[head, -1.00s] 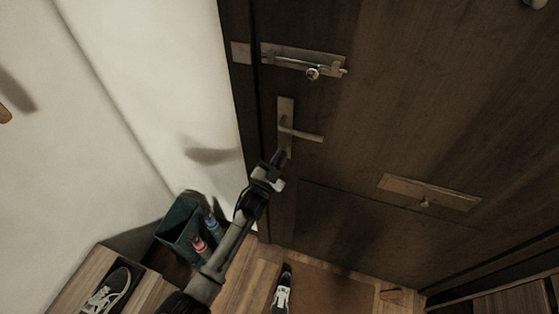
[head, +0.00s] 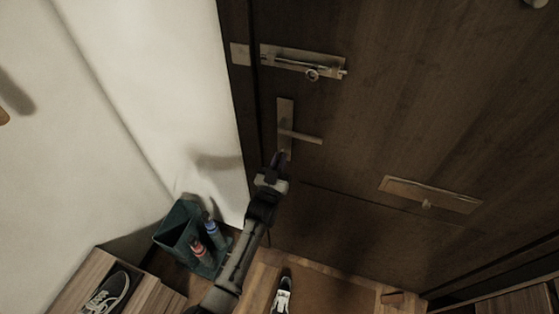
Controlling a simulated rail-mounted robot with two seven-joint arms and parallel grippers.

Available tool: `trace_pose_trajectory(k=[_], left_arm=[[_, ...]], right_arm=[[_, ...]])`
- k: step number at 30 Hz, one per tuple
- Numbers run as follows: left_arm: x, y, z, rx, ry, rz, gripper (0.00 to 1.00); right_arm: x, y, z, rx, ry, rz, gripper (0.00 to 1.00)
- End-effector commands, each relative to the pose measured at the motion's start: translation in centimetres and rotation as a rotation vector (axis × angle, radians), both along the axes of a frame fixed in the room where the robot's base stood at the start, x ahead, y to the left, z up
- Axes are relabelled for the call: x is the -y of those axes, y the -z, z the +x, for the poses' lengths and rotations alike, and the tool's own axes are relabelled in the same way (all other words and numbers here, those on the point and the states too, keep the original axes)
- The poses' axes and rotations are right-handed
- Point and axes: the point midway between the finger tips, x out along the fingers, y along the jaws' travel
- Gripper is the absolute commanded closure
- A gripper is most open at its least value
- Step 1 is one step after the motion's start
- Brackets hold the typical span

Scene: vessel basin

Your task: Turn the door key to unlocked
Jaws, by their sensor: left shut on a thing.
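The dark wooden door (head: 380,120) fills the upper right of the head view. Its lever handle (head: 300,136) sits on a tall metal plate (head: 285,108) and points right, nearly level. My left gripper (head: 277,162) is at the lower end of that plate, just below the lever. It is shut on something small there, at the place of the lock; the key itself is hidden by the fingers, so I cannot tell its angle. My right gripper is out of view.
A sliding bolt (head: 302,62) sits above the handle and a mail-slot plate (head: 430,195) to the right. A dark green bin (head: 182,232) with bottles stands at the lower left, near shoes (head: 107,294). A white wall (head: 130,90) is at left.

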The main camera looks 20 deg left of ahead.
Motion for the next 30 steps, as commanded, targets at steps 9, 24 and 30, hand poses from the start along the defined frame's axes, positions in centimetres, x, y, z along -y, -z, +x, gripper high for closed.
trace_pose_trajectory(k=[9,24,30], left_arm=[[0.0,-0.2,0.1,0.003,0.000,-0.006,1.00],[0.0,-0.1,0.0,0.002,0.001,-0.004,0.64],[0.0,0.4,-0.9,-0.001,0.000,-0.003,0.64]], right_arm=[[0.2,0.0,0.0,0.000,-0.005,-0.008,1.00],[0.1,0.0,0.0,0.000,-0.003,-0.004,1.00],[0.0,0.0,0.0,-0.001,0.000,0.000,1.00]])
